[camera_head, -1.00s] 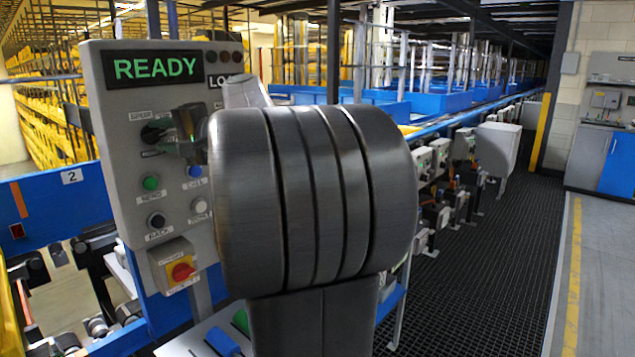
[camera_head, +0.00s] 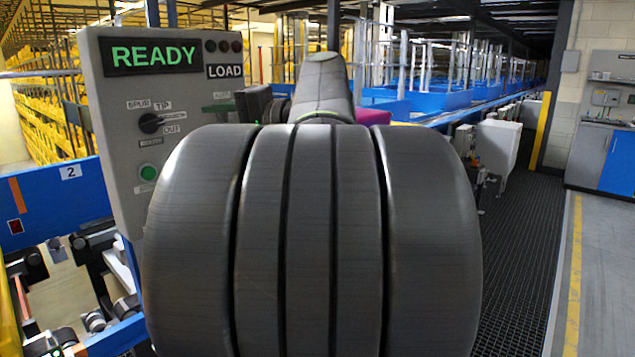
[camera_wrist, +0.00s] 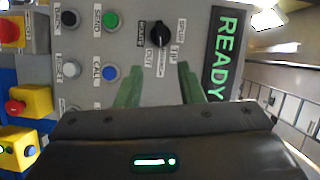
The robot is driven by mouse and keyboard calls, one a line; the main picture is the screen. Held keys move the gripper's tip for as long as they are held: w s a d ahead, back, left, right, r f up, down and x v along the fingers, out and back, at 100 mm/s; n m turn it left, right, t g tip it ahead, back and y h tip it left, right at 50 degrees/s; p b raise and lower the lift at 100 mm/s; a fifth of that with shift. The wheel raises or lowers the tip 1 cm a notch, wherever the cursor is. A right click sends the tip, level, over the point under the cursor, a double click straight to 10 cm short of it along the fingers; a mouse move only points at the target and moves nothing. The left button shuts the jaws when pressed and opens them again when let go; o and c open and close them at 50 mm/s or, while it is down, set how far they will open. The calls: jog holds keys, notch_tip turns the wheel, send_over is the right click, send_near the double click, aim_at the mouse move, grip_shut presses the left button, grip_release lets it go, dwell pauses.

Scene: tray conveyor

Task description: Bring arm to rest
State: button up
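My gripper (camera_wrist: 158,85) shows in the wrist view with two green fingers apart and nothing between them. It faces the grey control panel (camera_wrist: 120,40), which is turned sideways in that view. The black selector knob (camera_wrist: 160,33) is beyond the fingertips, apart from them. In the head view the panel (camera_head: 105,115) stands at the left with a lit READY sign (camera_head: 153,56) and the knob (camera_head: 150,123). My large dark arm link fills the middle and hides the panel's lower right part. The gripper is mostly hidden behind the arm there.
A green button (camera_head: 148,172) is left of my arm. A yellow box with a red button (camera_wrist: 28,103) shows in the wrist view. Blue conveyor trays (camera_head: 440,101) run behind.

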jog(key=p+x, duration=0.3)
jog(key=x, duration=1.1)
jog(key=shift+r, duration=0.15)
jog(key=shift+d+r+n+h+p, duration=0.1)
jog(key=shift+r+n+h+p, duration=0.1)
jog(key=shift+n+h+p, duration=0.4)
jog(key=shift+s+r+n+p, duration=0.1)
jog(key=shift+n+p, duration=0.2)
jog(key=shift+n, duration=0.25)
jog(key=shift+s+r+n+p, duration=0.15)
jog(key=shift+n+p, duration=0.15)
jog(key=shift+n, duration=0.25)
jog(key=n+h+p, duration=0.2)
jog(key=shift+n+t, duration=0.3)
jog(key=shift+t, duration=0.1)
jog(key=b, duration=0.2)
send_near(151, 121)
jog(key=shift+s+d+r, duration=0.1)
jog(key=shift+s+d, duration=0.1)
jog(key=shift+d, duration=0.35)
jog(key=shift+s+d, duration=0.15)
jog(key=shift+d, duration=0.35)
